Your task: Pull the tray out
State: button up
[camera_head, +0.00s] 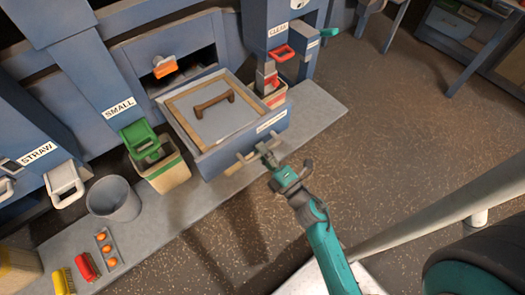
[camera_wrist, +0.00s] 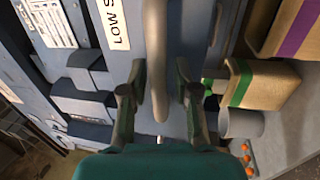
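The tray (camera_head: 196,138) is a blue-grey box with a wooden frame and a brown handle inside. It sticks out of the machine's dark opening over the grey ledge. Its front carries a white label and a beige bar handle (camera_head: 240,163). My gripper (camera_head: 265,150) is at the front handle, by its right part. In the wrist view the handle (camera_wrist: 156,50) runs upright between the two fingers of my gripper (camera_wrist: 160,95). The fingers are apart, with a gap visible on both sides of the bar. Whether either finger touches it is not clear.
A green-striped bin (camera_head: 168,172) stands left of the tray, below the SMALL chute, and a grey bucket (camera_head: 113,199) farther left. A red-striped bin (camera_head: 273,96) stands right of the tray. Open floor (camera_head: 350,130) lies to the right; a pale rail (camera_head: 440,215) crosses the lower right.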

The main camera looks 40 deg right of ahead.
dwell(0.3)
jog(key=s+f, duration=0.2)
jog(key=s, duration=0.9)
jog(key=shift+s, duration=0.35)
jog(key=shift+f, duration=0.1)
jog(key=s+a+r+m+g, duration=0.2)
jog(key=s+a+r+m, duration=0.2)
jog(key=s+m, duration=0.5)
jog(key=s+a+r+m+g, duration=0.3)
jog(key=s+a+m, duration=0.1)
jog(key=s+m, duration=0.5)
jog(key=shift+s+a+r, duration=0.2)
jog(key=shift+a+r, duration=0.15)
